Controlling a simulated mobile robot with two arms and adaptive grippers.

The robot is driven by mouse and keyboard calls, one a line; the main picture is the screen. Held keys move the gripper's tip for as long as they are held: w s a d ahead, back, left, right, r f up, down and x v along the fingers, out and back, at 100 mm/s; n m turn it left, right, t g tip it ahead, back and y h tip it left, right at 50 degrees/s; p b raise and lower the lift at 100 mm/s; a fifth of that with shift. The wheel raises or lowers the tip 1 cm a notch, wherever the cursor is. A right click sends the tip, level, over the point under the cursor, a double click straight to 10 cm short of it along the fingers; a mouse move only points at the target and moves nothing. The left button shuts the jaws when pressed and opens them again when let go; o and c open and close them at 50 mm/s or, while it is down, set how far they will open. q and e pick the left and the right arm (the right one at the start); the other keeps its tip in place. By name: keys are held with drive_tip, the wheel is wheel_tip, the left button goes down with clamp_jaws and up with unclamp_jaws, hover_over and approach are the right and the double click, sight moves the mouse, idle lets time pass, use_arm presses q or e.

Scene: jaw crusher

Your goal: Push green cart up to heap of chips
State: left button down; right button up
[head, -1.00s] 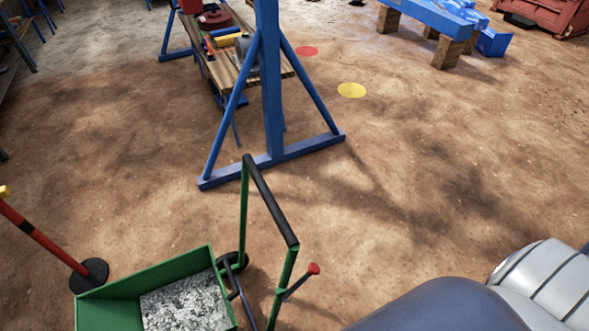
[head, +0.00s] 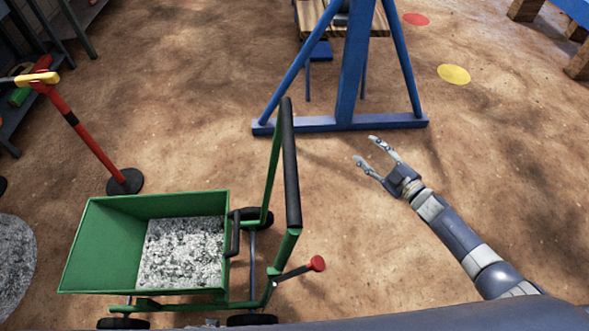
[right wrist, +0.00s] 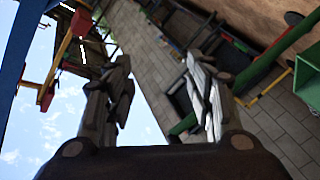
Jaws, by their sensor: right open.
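The green cart (head: 150,208) stands at the lower left of the head view, with grey chips (head: 182,252) in its tray. Its push handle has a black grip bar (head: 290,165) on the right side, and a red-knobbed lever (head: 317,263) sticks out below. A grey heap of chips (head: 12,262) shows at the left edge, partly cut off. My right gripper (head: 366,151) is open and empty, to the right of the handle and apart from it. In the right wrist view its two fingers (right wrist: 160,90) are spread with nothing between them. My left gripper is not in view.
A blue frame stand (head: 350,122) is on the ground beyond my right gripper. A red post on a black base (head: 124,181) stands behind the cart's tray. Red and yellow discs (head: 453,74) lie on the ground at upper right. Bare ground lies between cart and stand.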

drive_tip(key=s+a+r+n+g+y+b, duration=0.1)
drive_tip(key=a+r+n+g+y+b, duration=0.25)
drive_tip(key=r+n+y, duration=0.2)
drive_tip(key=s+a+r+n+g+y+b, duration=0.1)
drive_tip(key=a+r+n+g+y+b, duration=0.2)
drive_tip(key=r+n, duration=0.4)
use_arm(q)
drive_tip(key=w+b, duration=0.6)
use_arm(e)
drive_tip(key=n+g+y, duration=0.1)
drive_tip(key=n+g, duration=0.7)
drive_tip(key=n, duration=0.1)
approach(295, 151)
drive_tip(key=shift+g, duration=0.25)
drive_tip(key=a+p, duration=0.1)
drive_tip(key=a, duration=0.2)
drive_tip(key=a+p, duration=0.2)
drive_tip(key=a, duration=0.1)
drive_tip(key=a+f+p, duration=0.1)
drive_tip(key=a+p, duration=0.1)
drive_tip(key=a, duration=0.2)
drive_tip(key=shift+w, duration=0.1)
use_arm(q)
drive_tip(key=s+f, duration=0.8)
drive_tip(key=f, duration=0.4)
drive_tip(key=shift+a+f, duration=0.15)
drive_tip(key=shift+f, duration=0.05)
use_arm(e)
drive_tip(key=shift+a, duration=0.7)
